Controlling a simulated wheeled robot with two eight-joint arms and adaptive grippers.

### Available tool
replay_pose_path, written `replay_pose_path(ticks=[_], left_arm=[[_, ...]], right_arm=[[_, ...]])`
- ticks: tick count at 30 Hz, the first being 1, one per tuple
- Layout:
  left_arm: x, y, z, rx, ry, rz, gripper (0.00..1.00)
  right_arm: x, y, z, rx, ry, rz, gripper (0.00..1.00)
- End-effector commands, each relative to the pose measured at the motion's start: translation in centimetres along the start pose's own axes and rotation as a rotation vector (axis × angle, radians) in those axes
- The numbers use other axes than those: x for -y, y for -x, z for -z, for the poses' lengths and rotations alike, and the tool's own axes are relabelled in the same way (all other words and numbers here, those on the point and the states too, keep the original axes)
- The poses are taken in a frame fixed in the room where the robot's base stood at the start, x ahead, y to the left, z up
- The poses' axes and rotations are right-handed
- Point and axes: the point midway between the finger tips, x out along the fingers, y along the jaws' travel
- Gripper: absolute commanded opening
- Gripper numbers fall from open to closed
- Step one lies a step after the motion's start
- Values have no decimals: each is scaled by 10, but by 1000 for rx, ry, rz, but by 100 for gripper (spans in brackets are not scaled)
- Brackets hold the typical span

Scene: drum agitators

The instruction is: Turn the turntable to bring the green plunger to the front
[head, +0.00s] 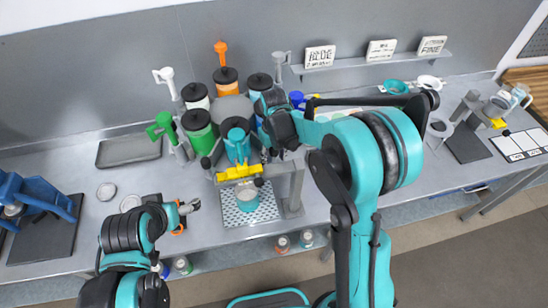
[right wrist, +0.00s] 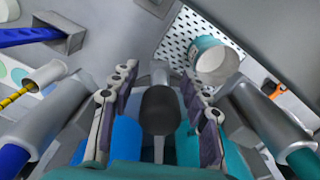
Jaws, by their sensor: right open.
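The turntable carries a ring of drums with black lids: green (head: 198,130), white (head: 195,95), orange (head: 226,80) and teal (head: 237,145), which is at the front. The green plunger (head: 160,125) stands at the left of the ring, beside the green drum. My right gripper (right wrist: 160,95) is open in the right wrist view, its fingers on either side of a black knob (right wrist: 160,110) on a grey rod; I cannot tell whether they touch it. Its fingers are largely hidden in the head view. My left gripper (head: 188,208) is at the lower left, away from the turntable; its jaw state is unclear.
A teal cup (head: 248,199) stands on a perforated plate in front of the ring, under a grey frame with a yellow part (head: 238,172). White (head: 165,77) and orange (head: 221,48) plungers rise behind. A dark tray (head: 128,151) lies left. A shelf with signs (head: 320,57) is behind.

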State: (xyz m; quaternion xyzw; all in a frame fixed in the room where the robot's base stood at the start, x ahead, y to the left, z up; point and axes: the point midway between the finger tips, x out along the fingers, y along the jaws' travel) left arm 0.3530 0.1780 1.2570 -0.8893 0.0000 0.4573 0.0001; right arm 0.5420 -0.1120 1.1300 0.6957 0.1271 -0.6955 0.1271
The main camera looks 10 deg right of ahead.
Motion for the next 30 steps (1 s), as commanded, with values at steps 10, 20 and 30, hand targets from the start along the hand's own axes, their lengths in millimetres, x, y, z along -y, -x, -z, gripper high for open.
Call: replay_pose_path(ticks=[10,20,30], left_arm=[[0,0,0,0,0,0,91],[0,-2,-2,0,0,0,91],[0,-9,-6,0,0,0,91]], right_arm=[[0,0,0,0,0,0,0],[-8,0,2,0,32,0,0],[-37,0,10,0,164,-1,0]])
